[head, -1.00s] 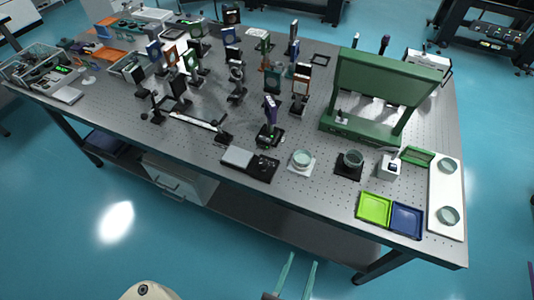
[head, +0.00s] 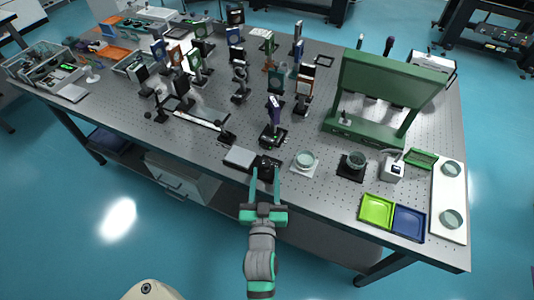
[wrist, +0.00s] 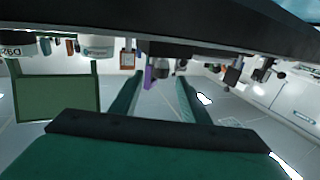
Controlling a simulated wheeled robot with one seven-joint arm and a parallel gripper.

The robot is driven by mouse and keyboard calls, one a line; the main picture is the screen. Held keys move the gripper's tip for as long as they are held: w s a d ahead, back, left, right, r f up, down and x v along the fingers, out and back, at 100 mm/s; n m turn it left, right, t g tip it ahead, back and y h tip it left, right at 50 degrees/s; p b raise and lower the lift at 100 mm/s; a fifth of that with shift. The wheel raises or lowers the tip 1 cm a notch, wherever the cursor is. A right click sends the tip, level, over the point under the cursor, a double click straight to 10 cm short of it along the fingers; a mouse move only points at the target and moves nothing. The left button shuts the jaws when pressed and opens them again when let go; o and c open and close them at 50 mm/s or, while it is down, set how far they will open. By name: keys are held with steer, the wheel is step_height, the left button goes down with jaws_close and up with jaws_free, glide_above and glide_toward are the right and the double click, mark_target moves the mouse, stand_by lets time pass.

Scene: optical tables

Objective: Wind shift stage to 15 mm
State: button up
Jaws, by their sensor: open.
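My gripper (head: 265,177) is open and empty, its two teal fingers pointing at the table's front edge, just in front of a low black unit (head: 265,166). In the wrist view the open fingers (wrist: 158,84) have a clear gap between them. A purple upright part (head: 273,108) stands on a black stage-like base (head: 272,136) behind that unit; the purple part also shows in the wrist view (wrist: 148,76). I cannot tell for certain which unit is the shift stage, and no millimetre scale is readable.
A grey box (head: 239,157) lies left of the black unit. A glass dish (head: 304,160) on a white pad is to its right. A green frame (head: 388,85) stands at right; green (head: 377,208) and blue (head: 409,222) trays sit at the front right. The perforated table (head: 330,192) has clear front margin.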

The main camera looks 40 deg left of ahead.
steer(key=x, duration=0.9)
steer(key=c, duration=1.1)
